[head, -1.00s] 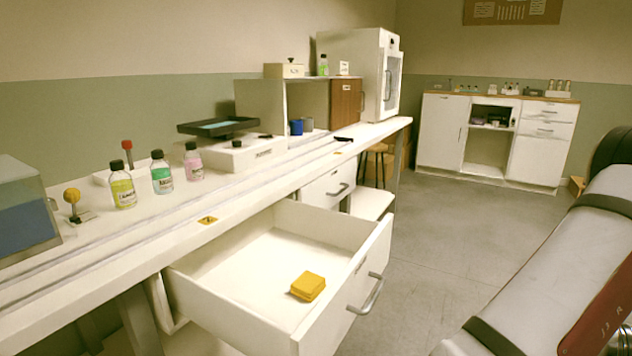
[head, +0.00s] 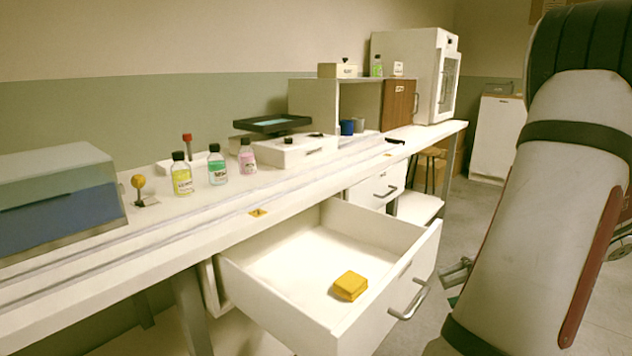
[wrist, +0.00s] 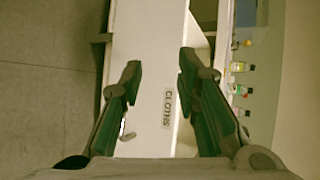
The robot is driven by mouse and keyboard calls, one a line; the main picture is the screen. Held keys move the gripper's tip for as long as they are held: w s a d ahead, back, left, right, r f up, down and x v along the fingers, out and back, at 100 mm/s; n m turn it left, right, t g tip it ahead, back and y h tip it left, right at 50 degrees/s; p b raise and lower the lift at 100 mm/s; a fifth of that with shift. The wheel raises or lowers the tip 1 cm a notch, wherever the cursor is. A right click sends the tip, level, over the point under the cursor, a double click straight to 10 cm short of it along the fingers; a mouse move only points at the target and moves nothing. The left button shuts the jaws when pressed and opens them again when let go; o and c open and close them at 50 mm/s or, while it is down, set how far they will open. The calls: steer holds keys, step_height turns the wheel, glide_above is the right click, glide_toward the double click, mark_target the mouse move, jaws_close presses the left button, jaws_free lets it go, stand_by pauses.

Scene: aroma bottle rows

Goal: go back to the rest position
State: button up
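My gripper (wrist: 160,68) is open in the wrist view, with its two dark green fingers apart and nothing between them. Beyond it lies the white front of a drawer labelled CLOTHS (wrist: 150,45). In the head view, the drawer (head: 412,268) stands pulled out, with a folded yellow cloth (head: 350,286) inside. A small part of my gripper shows just right of the drawer handle (head: 410,300); my arm hides the rest.
Yellow (head: 182,177), green (head: 217,167) and pink (head: 247,158) bottles stand in a row on the bench. A blue-grey box (head: 55,205) is at the left end. Open floor (head: 455,215) lies beyond the drawer.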

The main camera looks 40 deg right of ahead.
steer(key=w+a+r+n+g, duration=0.2)
steer(key=w+a+g, duration=0.25)
steer(key=a, duration=0.35)
steer(key=w+a+r+n+g, duration=0.3)
steer(key=w+a, duration=0.2)
steer(key=a, duration=0.3)
steer(key=s+a+f+n+g+h, duration=0.1)
steer(key=s+a+n+h, duration=0.25)
steer(key=a, duration=0.45)
steer(key=s+a+f+n+g+h, duration=0.1)
steer(key=s+a+n+h, duration=0.3)
steer(key=a, duration=0.3)
step_height(320, 180, up, 34)
steer(key=t+p, duration=0.4)
steer(key=p, duration=2.7)
steer(key=shift+s+d+f+h+p, duration=0.15)
steer(key=shift+d+f+h+p, duration=0.05)
steer(key=shift+d+h+p, duration=0.15)
